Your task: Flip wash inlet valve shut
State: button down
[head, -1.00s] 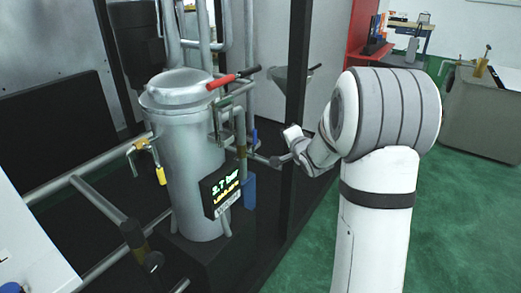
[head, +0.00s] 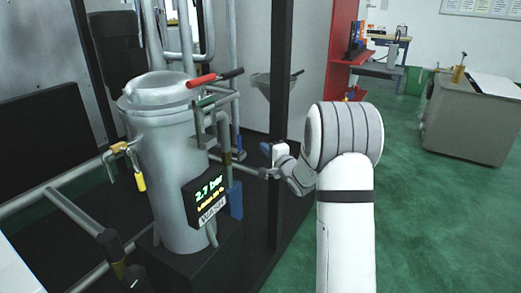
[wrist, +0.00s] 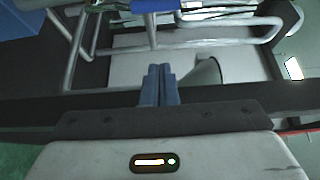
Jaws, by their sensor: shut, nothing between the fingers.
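A grey metal vessel (head: 170,165) stands at left with several coloured valve levers around it. A blue lever (head: 238,143) is on the pipework at its right, and a yellow-handled lever (head: 139,180) hangs at its left. A red and black lever (head: 215,77) lies near the lid, with a green one (head: 205,101) below. I cannot tell which is the wash inlet valve. My gripper (head: 265,147) is shut and empty, just right of the blue lever and apart from it. In the wrist view its blue fingers (wrist: 158,85) are together, with a blue part (wrist: 150,4) beyond them.
A display panel (head: 206,196) on the vessel's front reads 2.7 bar. A dark upright post (head: 284,80) stands close by my wrist. A grey funnel (head: 272,90) is behind it. Pipes cross the lower left. Green floor (head: 440,230) is open at right.

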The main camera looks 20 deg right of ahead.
aim_at(239, 149)
jog(key=w+a+b, duration=0.3)
jog(key=w+a, duration=0.2)
jog(key=shift+w+a, duration=0.15)
jog(key=shift+w, duration=0.2)
jog(key=shift+d, duration=0.2)
